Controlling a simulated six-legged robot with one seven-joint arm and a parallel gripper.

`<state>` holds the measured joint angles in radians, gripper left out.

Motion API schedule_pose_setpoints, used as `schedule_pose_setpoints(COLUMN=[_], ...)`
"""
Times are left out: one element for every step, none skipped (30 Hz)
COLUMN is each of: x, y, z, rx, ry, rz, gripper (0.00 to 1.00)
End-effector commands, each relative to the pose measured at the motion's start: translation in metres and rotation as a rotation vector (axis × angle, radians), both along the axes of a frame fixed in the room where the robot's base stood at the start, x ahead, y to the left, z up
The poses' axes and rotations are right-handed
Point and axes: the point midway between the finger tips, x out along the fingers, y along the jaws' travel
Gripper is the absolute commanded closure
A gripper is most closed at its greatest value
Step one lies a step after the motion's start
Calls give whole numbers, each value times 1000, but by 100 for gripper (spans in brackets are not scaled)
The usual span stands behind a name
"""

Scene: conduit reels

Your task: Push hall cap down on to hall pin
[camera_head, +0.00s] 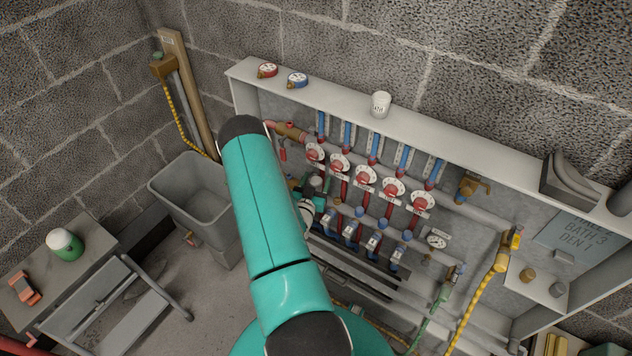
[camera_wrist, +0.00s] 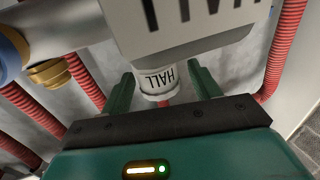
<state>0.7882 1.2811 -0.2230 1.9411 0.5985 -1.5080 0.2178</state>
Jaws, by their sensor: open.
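The hall cap (camera_wrist: 157,82) is a small white cylinder marked HALL, upside down in the wrist view. It stands between the two green fingers of my gripper (camera_wrist: 161,78), which are apart, with a visible gap on each side of it. A bit of red shows just below the cap. The hall pin cannot be made out.
A large pale block with dark lettering (camera_wrist: 185,25) sits close above the fingers; red corrugated conduits (camera_wrist: 290,45) run on both sides. In the head view, several red dials (camera_head: 365,176) line the cabinet, and a white cup-like piece (camera_head: 380,105) stands on its top ledge.

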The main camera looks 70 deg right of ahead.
Motion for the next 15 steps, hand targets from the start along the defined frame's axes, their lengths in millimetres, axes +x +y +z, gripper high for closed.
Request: schedule_pose_setpoints(x=[0,0,0,0,0,0,-1,-1,-2,-3,-3,-4,-5,-6,-6], y=[0,1,2,4,6,10,14,18,25,31,37,46,53,60,69], z=[0,0,0,0,0,0,-1,-1,0,0,-1,-1,-1,0,-1], rx=[0,0,0,0,1,1,2,3,2,3,3,3,3,3,3], ry=[0,0,0,0,0,0,0,1,2,3,2,2,2,3,2], rz=[0,0,0,0,1,1,1,1,2,2,2,3,3,2,3], gripper=[38,38,38,38,38,38,38,38,38,38,38,38,38,38,38])
